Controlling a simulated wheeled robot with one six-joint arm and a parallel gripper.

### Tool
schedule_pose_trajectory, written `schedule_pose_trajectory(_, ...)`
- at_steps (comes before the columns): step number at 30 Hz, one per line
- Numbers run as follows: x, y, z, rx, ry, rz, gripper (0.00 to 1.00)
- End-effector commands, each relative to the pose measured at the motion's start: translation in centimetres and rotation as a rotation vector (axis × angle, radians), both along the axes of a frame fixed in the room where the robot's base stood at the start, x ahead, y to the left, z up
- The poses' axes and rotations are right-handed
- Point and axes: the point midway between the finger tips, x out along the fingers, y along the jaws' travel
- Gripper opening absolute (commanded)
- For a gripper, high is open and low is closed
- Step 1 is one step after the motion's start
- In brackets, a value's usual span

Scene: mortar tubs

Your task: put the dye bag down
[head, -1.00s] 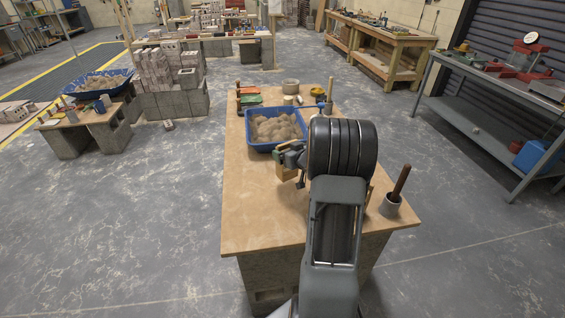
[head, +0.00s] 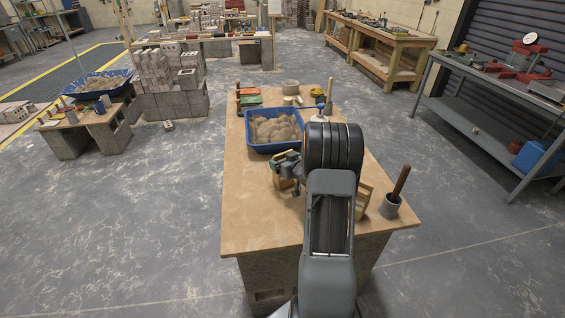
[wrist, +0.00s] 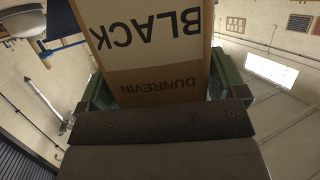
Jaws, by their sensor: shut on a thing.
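In the head view my gripper (head: 286,170) is over the near middle of the wooden tabletop (head: 255,215), just in front of the blue tub. Only a small tan part of the bag (head: 283,184) shows there; my arm hides the rest. I cannot tell whether its underside touches the table.
A blue tub (head: 249,144) of sandy material stands behind my gripper. A grey pot (head: 389,208) with a dark-handled tool stands at the right edge. A tan wooden item (head: 363,197) shows beside my arm. Small items line the table's far end. The near-left tabletop is clear.

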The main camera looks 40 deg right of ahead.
Motion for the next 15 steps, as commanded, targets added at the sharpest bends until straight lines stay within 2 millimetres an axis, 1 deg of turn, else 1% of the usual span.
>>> schedule_pose_trajectory(3,0.06,-0.04,-0.16,-0.001,-0.005,0.0,0.07)
schedule_pose_trajectory(4,-0.01,-0.01,-0.29,0.0,0.0,0.0,0.92)
schedule_pose_trajectory(6,-0.01,0.0,-0.24,0.0,0.0,0.0,0.99)
schedule_pose_trajectory(7,-0.01,-0.01,-0.25,0.0,0.0,0.0,1.0)
schedule_pose_trajectory(12,-0.01,-0.01,-0.22,0.0,0.0,0.0,1.0)
schedule_pose_trajectory(15,-0.01,-0.01,0.21,0.0,0.0,0.0,1.0)
